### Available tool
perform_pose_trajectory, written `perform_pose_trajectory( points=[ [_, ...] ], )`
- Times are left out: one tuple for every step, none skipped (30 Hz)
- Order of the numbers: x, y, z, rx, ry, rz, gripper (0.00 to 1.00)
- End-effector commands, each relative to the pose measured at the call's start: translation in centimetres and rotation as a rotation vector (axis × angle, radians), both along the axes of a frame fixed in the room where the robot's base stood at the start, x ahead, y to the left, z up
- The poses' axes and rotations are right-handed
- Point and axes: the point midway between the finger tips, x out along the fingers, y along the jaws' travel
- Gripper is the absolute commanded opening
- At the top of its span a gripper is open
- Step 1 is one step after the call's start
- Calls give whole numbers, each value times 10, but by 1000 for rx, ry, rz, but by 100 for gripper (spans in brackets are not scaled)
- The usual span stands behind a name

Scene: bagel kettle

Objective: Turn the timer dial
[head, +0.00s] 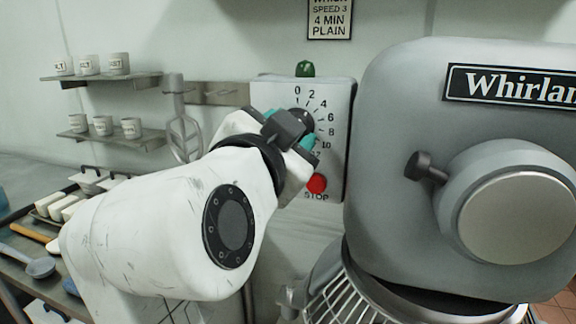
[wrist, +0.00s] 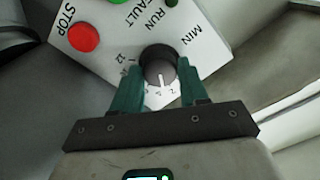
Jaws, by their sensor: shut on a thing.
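The timer dial is a round black knob (head: 303,117) on the light control panel (head: 336,180), with numbers from 0 up to about 12 around it. In the wrist view the dial (wrist: 159,62) sits between my teal fingertips, and a white pointer line on it points down in the picture. My gripper (head: 290,128), also seen in the wrist view (wrist: 162,84), is shut on the dial, one finger on each side. In the head view my gripper hides the dial's left part. I cannot tell which number the pointer meets.
A red STOP button (head: 317,183) is below the dial, and a green lamp (head: 305,69) tops the panel. The big grey mixer (head: 400,150) stands close on the right. A hanging whisk (head: 183,135) and shelves of cups (head: 100,79) are on the left wall.

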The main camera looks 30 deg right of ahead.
Motion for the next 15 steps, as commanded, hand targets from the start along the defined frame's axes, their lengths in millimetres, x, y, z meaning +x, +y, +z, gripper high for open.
perform_pose_trajectory(
  points=[
    [0, 0, -5, 26, -26, 0, 13],
    [0, 0, -5, 39, -39, 0, 13],
    [0, 0, -5, 57, -57, 0, 13],
    [0, 0, -4, 68, -68, 0, 13],
    [0, 0, -4, 79, -78, 0, 13],
    [0, 0, -4, 93, -93, 0, 13],
    [0, 0, -3, 102, -102, 0, 13],
    [0, 0, -3, 110, -110, 0, 13],
    [0, 0, -3, 121, -120, -1, 13],
    [0, 0, -2, 128, -127, -1, 13],
    [0, 0, -2, 134, -133, -1, 13],
    [0, 0, -2, 141, -139, -1, 13],
    [0, 0, -1, 145, -144, -1, 13],
    [0, 0, -1, 149, -148, -1, 13],
    [0, 0, -1, 153, -152, -1, 13]
  ],
)
